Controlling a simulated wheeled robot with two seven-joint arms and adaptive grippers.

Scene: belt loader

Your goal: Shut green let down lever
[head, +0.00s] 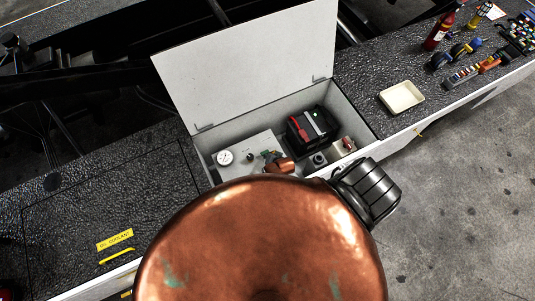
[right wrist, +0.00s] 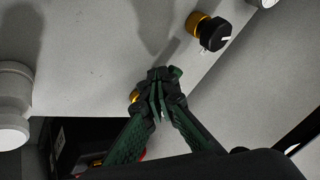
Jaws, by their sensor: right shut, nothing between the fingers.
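My right gripper (head: 271,156) is down in the open compartment, beside the white panel with the gauge, partly covered by my copper-coloured arm. In the right wrist view, its dark green fingers (right wrist: 160,85) are shut and empty, with the tips close to the pale panel (right wrist: 95,55). A bit of a brass fitting (right wrist: 134,96) shows just behind the tips. I cannot make out a green lever apart from the fingers; it may be hidden behind them. A black knob on a brass stem (right wrist: 212,33) is above and right of the tips. My left gripper is not in view.
The compartment has a raised white lid (head: 250,62), a round gauge (head: 225,157), a black and red box (head: 311,130) and a red switch (head: 347,144). A white tray (head: 401,97) and tools lie on the right deck. A white fitting (right wrist: 12,100) is at the wrist view's left.

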